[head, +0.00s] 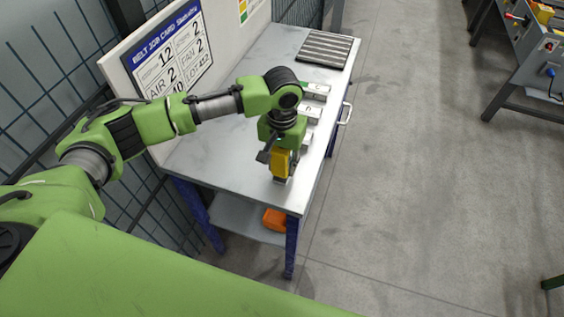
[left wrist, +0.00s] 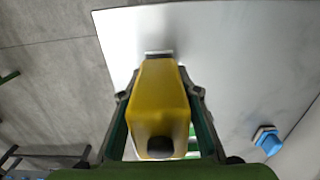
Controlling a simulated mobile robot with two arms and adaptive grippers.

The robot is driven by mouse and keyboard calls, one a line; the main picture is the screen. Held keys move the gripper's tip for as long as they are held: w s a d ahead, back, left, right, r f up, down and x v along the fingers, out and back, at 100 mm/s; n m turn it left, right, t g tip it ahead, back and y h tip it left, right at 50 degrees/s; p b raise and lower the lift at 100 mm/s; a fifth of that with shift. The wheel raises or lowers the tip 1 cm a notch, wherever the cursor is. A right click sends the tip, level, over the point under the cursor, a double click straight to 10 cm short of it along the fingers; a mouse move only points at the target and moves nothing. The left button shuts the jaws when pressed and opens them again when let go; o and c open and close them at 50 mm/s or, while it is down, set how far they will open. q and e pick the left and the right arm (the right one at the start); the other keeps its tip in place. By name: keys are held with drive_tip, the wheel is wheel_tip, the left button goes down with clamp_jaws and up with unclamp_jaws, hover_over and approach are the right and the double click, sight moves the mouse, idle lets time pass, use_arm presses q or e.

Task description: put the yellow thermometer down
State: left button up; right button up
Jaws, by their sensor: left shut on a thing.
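The yellow thermometer (head: 281,163) is in my left gripper (head: 277,153), which points down over the near end of the grey table (head: 230,172). In the left wrist view the thermometer (left wrist: 158,95) sits between the two fingers of the gripper (left wrist: 160,90), with a dark round part toward the camera and a grey tip at its far end. I cannot tell whether the tip touches the tabletop. My right gripper is not in view.
Small grey blocks (head: 312,113) stand along the table's right side beyond my gripper. A dark ribbed mat (head: 328,47) lies at the far end. A blue piece (left wrist: 267,140) shows in the wrist view. An orange object (head: 275,219) is on the lower shelf. The tabletop's left part is clear.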

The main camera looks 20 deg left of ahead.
use_arm(q)
drive_tip(key=o, duration=0.9)
drive_tip(key=shift+f, duration=0.1)
wheel_tip(320, 180, up, 12)
drive_tip(key=shift+r+b, duration=0.15)
drive_tip(key=shift+b, duration=0.95)
